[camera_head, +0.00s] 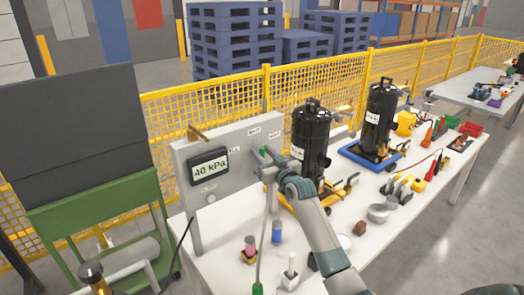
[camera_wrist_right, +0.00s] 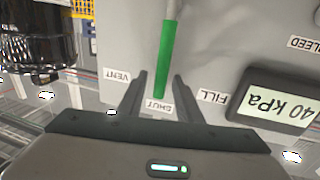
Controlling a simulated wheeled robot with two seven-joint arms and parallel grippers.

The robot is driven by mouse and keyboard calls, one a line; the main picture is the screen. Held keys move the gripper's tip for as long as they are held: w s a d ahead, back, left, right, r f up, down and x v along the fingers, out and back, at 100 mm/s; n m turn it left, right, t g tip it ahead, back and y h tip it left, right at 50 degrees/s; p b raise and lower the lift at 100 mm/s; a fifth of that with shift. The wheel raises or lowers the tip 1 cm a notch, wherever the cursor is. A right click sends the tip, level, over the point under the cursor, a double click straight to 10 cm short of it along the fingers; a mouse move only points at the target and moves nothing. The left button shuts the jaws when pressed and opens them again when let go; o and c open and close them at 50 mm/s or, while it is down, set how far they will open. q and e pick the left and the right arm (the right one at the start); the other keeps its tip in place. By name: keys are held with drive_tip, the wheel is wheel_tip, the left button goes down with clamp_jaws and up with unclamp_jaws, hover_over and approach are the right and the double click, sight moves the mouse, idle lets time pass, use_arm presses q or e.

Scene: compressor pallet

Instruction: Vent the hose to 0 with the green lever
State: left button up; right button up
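The grey panel (camera_head: 233,188) stands at the back left of the table, and its display (camera_head: 209,167) reads 40 kPa. The display also shows in the right wrist view (camera_wrist_right: 273,105). The green lever (camera_wrist_right: 166,62) points at the SHUT label (camera_wrist_right: 154,106), between the VENT label (camera_wrist_right: 117,75) and the FILL label (camera_wrist_right: 212,97). My right gripper (camera_wrist_right: 159,92) is open, with one finger on each side of the lever's tip; gaps show on both sides. In the head view the right gripper (camera_head: 268,168) is at the panel's right part. A pale hose (camera_head: 262,240) with a green end hangs below.
Two black compressors (camera_head: 310,145) (camera_head: 381,120) stand right of the panel. Small parts, including a blue-capped cylinder (camera_head: 277,232) and a grey round tin (camera_head: 378,213), lie on the white table (camera_head: 215,262). A yellow mesh fence (camera_head: 340,85) runs behind.

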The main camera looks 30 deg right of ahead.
drive_tip(key=shift+w, duration=0.3)
clamp_jaws()
